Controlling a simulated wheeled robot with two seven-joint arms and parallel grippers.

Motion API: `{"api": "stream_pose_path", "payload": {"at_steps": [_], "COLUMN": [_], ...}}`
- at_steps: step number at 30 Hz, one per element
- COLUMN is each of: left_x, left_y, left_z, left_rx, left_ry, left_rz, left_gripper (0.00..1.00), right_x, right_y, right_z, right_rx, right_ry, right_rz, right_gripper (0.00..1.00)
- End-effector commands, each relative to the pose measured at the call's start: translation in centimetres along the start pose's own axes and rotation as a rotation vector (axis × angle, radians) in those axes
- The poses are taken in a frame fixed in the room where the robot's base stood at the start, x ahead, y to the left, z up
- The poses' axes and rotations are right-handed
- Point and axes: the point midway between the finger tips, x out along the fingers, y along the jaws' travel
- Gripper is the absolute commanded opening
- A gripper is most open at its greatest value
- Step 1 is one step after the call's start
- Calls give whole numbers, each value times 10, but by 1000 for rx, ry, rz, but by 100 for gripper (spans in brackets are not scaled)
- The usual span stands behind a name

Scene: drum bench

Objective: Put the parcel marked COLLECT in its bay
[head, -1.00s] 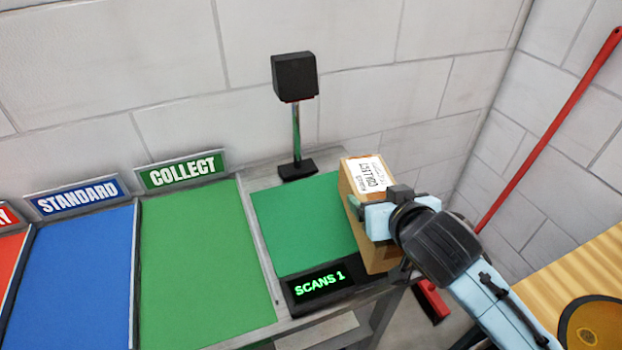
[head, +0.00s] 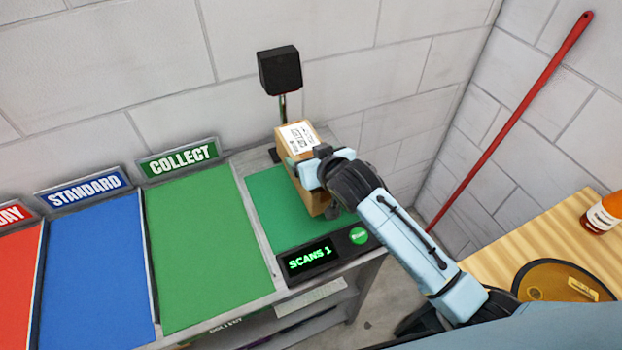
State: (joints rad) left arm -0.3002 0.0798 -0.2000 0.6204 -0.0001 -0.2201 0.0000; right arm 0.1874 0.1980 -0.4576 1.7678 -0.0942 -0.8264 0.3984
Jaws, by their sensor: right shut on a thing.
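The parcel (head: 296,137) is a brown box with a white printed label on top, whose text is too small to read clearly now. My right gripper (head: 312,172) is shut on the parcel and holds it upright over the right part of the green scan mat (head: 268,205). I cannot tell whether the parcel touches the mat. The COLLECT bay is a green panel (head: 205,245) left of the scan mat, with a green COLLECT sign (head: 178,159) behind it. The bay is empty. My left gripper is not in view.
A black scanner head (head: 279,70) on a post stands behind the parcel. The display (head: 310,259) reads SCANS 1, beside a green button (head: 358,236). The blue STANDARD bay (head: 95,270) is empty. A red pole (head: 510,120) leans at right. A wooden table (head: 500,240) holds a bottle (head: 603,213).

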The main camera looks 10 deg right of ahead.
Motion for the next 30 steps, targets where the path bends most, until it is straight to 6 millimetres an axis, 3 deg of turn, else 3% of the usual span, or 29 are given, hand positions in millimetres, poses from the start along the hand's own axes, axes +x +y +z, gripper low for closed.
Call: {"api": "stream_pose_path", "payload": {"at_steps": [16, 30], "left_x": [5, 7], "left_y": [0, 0], "left_z": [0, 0], "left_rx": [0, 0], "left_ry": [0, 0], "left_rz": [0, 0], "left_gripper": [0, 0], "right_x": [30, 33], "right_y": [0, 0], "right_z": [52, 58], "right_rx": [1, 2], "right_ry": [8, 10], "right_rz": [0, -1], "right_gripper": [20, 20]}}
